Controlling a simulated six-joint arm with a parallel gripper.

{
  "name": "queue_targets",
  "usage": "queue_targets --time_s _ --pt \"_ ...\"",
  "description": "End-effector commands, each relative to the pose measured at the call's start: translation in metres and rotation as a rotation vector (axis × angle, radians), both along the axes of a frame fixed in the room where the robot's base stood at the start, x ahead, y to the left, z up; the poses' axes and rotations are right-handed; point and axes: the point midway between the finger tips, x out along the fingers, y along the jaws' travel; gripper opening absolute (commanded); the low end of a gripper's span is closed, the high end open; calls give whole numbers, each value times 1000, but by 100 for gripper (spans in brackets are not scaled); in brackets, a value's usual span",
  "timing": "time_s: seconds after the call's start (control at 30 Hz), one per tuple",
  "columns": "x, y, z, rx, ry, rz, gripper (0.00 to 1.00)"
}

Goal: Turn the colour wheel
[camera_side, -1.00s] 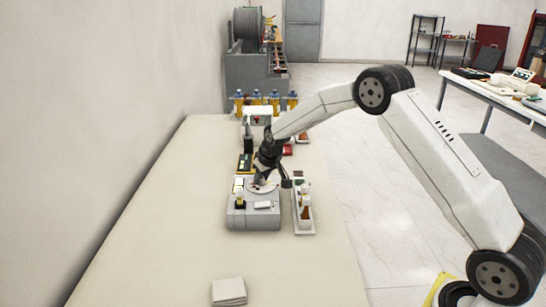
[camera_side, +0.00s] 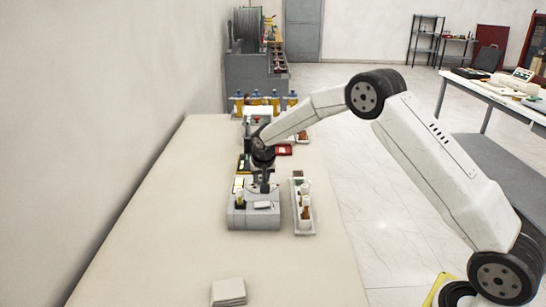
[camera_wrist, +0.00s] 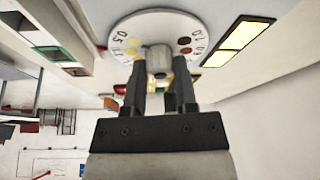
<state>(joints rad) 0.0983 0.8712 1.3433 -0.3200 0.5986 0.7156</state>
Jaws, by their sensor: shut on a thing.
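The colour wheel (camera_wrist: 135,30) is a white disc with printed numbers and red, brown and yellow dots, at the top of the wrist view. A grey knob (camera_wrist: 158,58) stands at its centre. My gripper (camera_wrist: 160,75) has its two fingers on either side of this knob and is shut on it. In the side view my gripper (camera_side: 264,187) points down onto the top of the grey instrument (camera_side: 253,217). The wheel is small there and mostly hidden by the gripper.
A white tray (camera_side: 303,228) with small bottles stands just right of the instrument. Several yellow-and-blue bottles (camera_side: 265,99) stand at the table's far end. A white pad (camera_side: 228,291) lies in front. Two lit yellow windows (camera_wrist: 239,38) lie beside the wheel.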

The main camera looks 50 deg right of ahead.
Motion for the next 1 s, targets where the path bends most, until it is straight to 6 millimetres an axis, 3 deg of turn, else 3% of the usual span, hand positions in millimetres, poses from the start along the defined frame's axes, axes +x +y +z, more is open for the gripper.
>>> queue_targets --time_s 0.63,0.67,0.7,0.77,1.0 --pt "0 0 0 0 1 -51 0" --pt "0 0 0 0 1 -51 42" --pt "0 0 0 0 1 -50 55" --pt "0 0 0 1 1 -50 71" --pt "0 0 0 1 1 -50 71"
